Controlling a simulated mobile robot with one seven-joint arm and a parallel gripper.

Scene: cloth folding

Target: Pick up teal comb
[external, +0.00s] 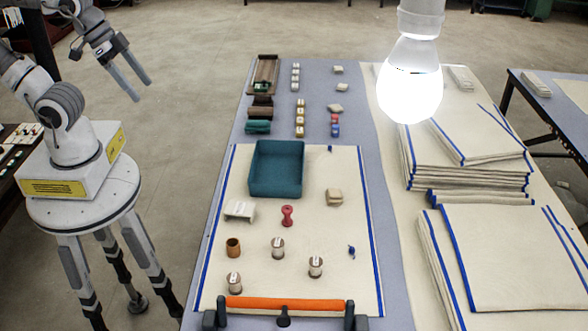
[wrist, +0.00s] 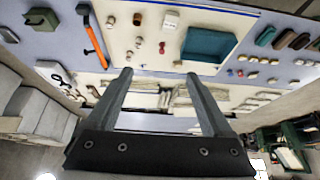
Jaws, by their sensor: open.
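A small dark teal block-like piece (external: 257,127) lies near the left edge of the table, just above the cloth; I cannot tell for sure that it is the comb. What looks like the same piece shows at the right in the wrist view (wrist: 265,36). No comb teeth can be made out. My gripper (external: 142,91) is open and empty, in the air left of the table and well apart from the piece. Its two fingers also show in the wrist view (wrist: 158,75), with nothing between them.
A teal tray (external: 277,190) sits on the cream cloth (external: 345,225) among several spools. An orange bar (external: 290,303) lies at the near edge. Brown pieces (external: 261,106) lie just beyond the teal one. Folded cloth stacks (external: 470,165) fill the right. A lit bulb (external: 410,85) hangs above.

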